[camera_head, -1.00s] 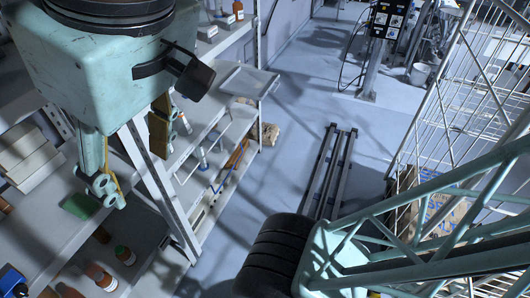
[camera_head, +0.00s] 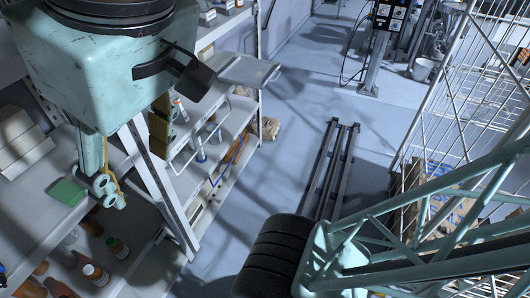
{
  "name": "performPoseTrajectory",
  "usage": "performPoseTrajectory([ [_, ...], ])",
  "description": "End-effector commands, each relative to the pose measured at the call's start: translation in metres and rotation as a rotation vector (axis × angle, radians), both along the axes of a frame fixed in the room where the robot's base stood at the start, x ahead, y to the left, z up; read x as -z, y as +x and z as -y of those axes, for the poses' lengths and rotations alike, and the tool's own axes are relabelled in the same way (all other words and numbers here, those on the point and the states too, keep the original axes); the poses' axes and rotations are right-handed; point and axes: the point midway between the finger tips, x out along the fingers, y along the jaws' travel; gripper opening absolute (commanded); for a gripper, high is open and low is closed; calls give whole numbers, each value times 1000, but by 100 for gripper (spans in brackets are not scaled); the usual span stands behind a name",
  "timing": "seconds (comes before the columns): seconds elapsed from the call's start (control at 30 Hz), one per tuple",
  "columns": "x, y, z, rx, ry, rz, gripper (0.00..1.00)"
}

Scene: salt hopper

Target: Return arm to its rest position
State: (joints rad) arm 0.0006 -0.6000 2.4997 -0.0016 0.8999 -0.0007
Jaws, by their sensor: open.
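My gripper (camera_head: 133,165) hangs at the left of the picture below its pale green housing (camera_head: 95,75). Its two fingers are spread apart with nothing held between them. It appears in front of the metal shelving (camera_head: 158,195), with a shelf upright showing behind the gap. I cannot tell how far it is from the shelves. A pale green lattice arm link (camera_head: 400,240) with a black ribbed joint cover fills the lower right.
A grey tray (camera_head: 250,70) juts from the shelving. Dark floor rails (camera_head: 332,170) lie in the middle aisle. A wire cage rack (camera_head: 460,110) stands at right. Open floor lies between.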

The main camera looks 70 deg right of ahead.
Motion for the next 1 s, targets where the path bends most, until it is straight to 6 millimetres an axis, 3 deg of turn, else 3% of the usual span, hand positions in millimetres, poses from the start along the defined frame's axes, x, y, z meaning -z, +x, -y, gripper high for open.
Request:
performPoseTrajectory([
  [0.03, 13, -2, 0, 0, 0, -1, 50],
  [0.1, 22, -2, 0, 0, 0, -1, 50],
  [1.0, 120, -2, 0, 0, 0, 0, 50],
])
